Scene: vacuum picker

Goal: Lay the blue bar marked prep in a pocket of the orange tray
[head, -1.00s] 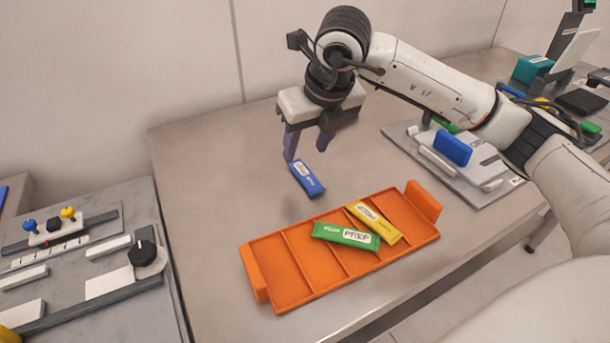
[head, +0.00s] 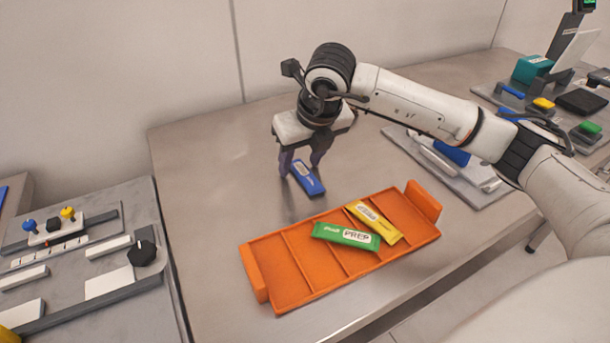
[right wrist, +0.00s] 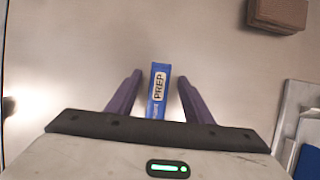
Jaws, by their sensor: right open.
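The blue bar (head: 309,180) lies flat on the table behind the orange tray. In the right wrist view the blue bar (right wrist: 158,92) shows the word PREP on a white label. My right gripper (head: 302,172) is open, with its fingers low around the far end of the bar. In the wrist view the fingers of the right gripper (right wrist: 157,92) stand on both sides of the bar, with gaps. The orange tray (head: 284,272) has several pockets. A green bar (head: 345,236) marked PREP and a yellow bar (head: 374,222) lie across its middle and right pockets. My left gripper is out of view.
A grey panel with a black knob (head: 142,253) stands at the left. A light board (head: 480,181) with a blue block (head: 453,155) lies right of the tray. The table left of the tray is clear.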

